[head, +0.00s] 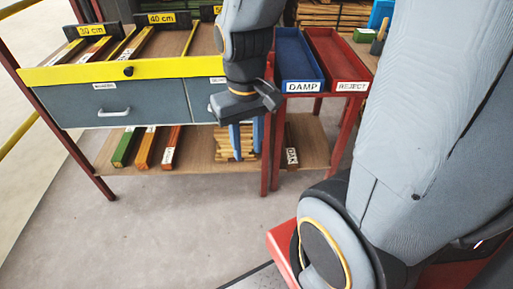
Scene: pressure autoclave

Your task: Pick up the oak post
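A dark brown post (291,146) lies on the lower shelf under the red-framed stand. Its white end label is small and seems to read OAK, though I cannot be sure. My gripper (246,148) hangs pointing down in front of the grey drawer unit, left of this post and apart from it. Its two blue fingers are spread, with a gap between them and nothing visibly held. Stacked light wood pieces (241,156) show behind and between the fingers. The far part of the dark post is hidden under the stand.
A green post (125,148), an orange post (147,148) and a red-orange post (172,147) lie on the lower left shelf. Blue DAMP tray (297,58) and red REJECT tray (335,58) stand above the dark post. A red leg (276,150) stands left of it. Floor in front is clear.

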